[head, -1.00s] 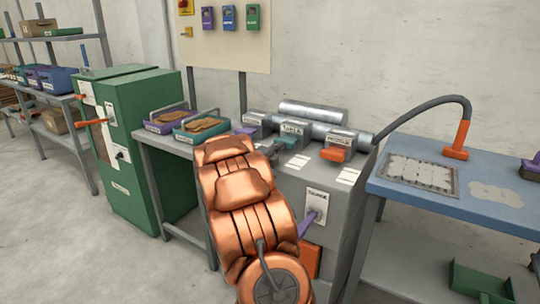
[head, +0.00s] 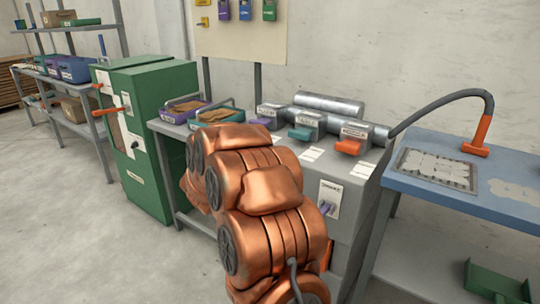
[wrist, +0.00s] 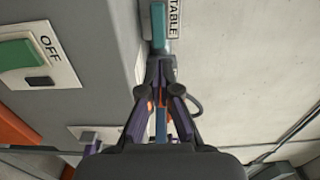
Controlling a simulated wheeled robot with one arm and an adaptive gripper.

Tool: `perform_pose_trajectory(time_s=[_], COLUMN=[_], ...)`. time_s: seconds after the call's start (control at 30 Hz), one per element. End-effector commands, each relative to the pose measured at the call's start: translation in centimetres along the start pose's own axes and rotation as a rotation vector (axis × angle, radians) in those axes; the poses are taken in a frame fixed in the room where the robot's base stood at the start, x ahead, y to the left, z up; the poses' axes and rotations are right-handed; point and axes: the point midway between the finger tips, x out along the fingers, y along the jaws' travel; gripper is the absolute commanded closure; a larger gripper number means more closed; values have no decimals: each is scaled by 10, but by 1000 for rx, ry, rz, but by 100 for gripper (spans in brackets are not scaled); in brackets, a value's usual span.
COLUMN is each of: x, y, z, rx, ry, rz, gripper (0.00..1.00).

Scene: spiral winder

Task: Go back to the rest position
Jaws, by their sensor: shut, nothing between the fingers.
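My gripper (wrist: 160,68) shows in the wrist view with its dark and purple fingers drawn together and nothing between them. A teal lever with a "TABLE" label (wrist: 159,27) lies just beyond the fingertips in that picture; I cannot tell the distance. In the head view my copper arm stands folded in front of the grey winder machine (head: 352,185), and the gripper itself is hidden. Purple (head: 262,122), teal (head: 300,133) and orange (head: 348,147) levers show on the machine's top.
A green cabinet (head: 150,160) with orange handles stands left. Two bins, purple (head: 172,116) and teal (head: 197,124), sit beside the machine. A blue table (head: 430,208) is right, a shelf (head: 65,58) far left. Open floor lies front left. A green switch (wrist: 28,52) is left in the wrist view.

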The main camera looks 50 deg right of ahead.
Motion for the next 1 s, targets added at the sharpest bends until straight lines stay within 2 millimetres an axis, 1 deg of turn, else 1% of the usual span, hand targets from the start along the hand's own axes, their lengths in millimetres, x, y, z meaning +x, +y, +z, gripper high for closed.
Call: perform_pose_trajectory(time_s=[0.03,0.2,0.47,0.57,0.67,0.77,0.8,0.87,0.9,0.97,1.0], x=[-5,-13,-14,-16,-27,-49,-61,-83,-98,-122,-139], y=[0,2,2,2,4,5,7,10,12,13,15], z=[1,0,0,6,27,60,75,96,109,126,135], rx=[0,-2,-2,-8,-30,-76,-103,-150,-183,-234,-272], ry=[-2,-1,-1,-25,-107,-248,-318,-424,-493,-598,-666], rz=[1,4,3,13,52,106,133,167,187,213,227], gripper=[100,100,100,100,100,100,100,100,100,100,100])
